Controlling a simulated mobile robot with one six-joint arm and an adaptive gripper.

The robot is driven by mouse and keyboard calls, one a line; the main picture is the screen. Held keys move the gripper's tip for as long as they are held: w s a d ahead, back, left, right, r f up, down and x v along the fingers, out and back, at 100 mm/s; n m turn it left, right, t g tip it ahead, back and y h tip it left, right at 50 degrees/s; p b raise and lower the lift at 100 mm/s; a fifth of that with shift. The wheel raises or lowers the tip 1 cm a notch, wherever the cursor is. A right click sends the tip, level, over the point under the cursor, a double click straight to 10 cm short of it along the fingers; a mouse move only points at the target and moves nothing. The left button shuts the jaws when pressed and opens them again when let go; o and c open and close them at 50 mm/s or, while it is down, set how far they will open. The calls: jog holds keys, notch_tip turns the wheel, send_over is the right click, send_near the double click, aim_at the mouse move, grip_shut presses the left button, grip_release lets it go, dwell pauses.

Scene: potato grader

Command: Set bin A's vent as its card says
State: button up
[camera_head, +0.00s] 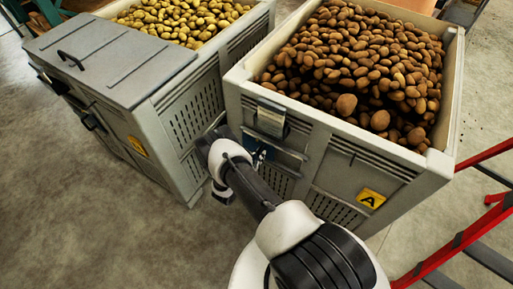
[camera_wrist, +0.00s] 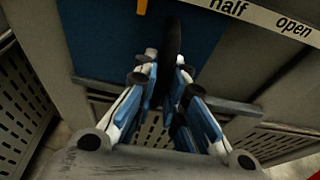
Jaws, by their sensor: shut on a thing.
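Bin A (camera_head: 346,178) is a grey slatted crate full of brown potatoes, with a yellow "A" label (camera_head: 371,198) on its front. A pale plate (camera_head: 271,118) hangs near its top left; I cannot tell whether it is the card, and no setting on it is readable. In the wrist view, a scale strip (camera_wrist: 260,17) reads "half" and "open" above a blue panel (camera_wrist: 208,42). My gripper (camera_wrist: 166,72) is shut on a dark upright vent handle (camera_wrist: 172,42), left of "half". A small yellow mark (camera_wrist: 142,6) shows at the top. The rest of the scale is out of view.
A second grey bin (camera_head: 180,130) with yellow potatoes stands to the left, with a grey lidded box part (camera_head: 110,65) in front. Red metal rails (camera_head: 450,240) stand at the right. Concrete floor (camera_head: 70,200) is clear at the lower left.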

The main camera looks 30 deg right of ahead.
grip_shut()
jog(key=shift+s+d+p, duration=0.5)
jog(key=shift+s+d, duration=0.15)
jog(key=shift+s, duration=0.55)
jog(key=shift+s+d+p, duration=0.45)
jog(key=shift+s+d, duration=0.15)
jog(key=shift+s, duration=0.6)
jog(key=shift+s+d+p, duration=0.5)
jog(key=shift+s+d, duration=0.15)
jog(key=shift+s, duration=0.55)
jog(key=shift+s+d+p, duration=0.25)
jog(key=shift+s+d, duration=0.2)
jog(key=shift+s, duration=0.4)
jog(key=shift+s+d+p, duration=0.3)
jog(key=shift+s+d, duration=0.2)
jog(key=shift+s, duration=0.4)
jog(key=shift+s+d+p, duration=0.25)
jog(key=shift+s+d, duration=0.2)
jog(key=shift+s, duration=0.4)
jog(key=o, duration=1.4)
grip_release()
jog(key=shift+a, duration=0.1)
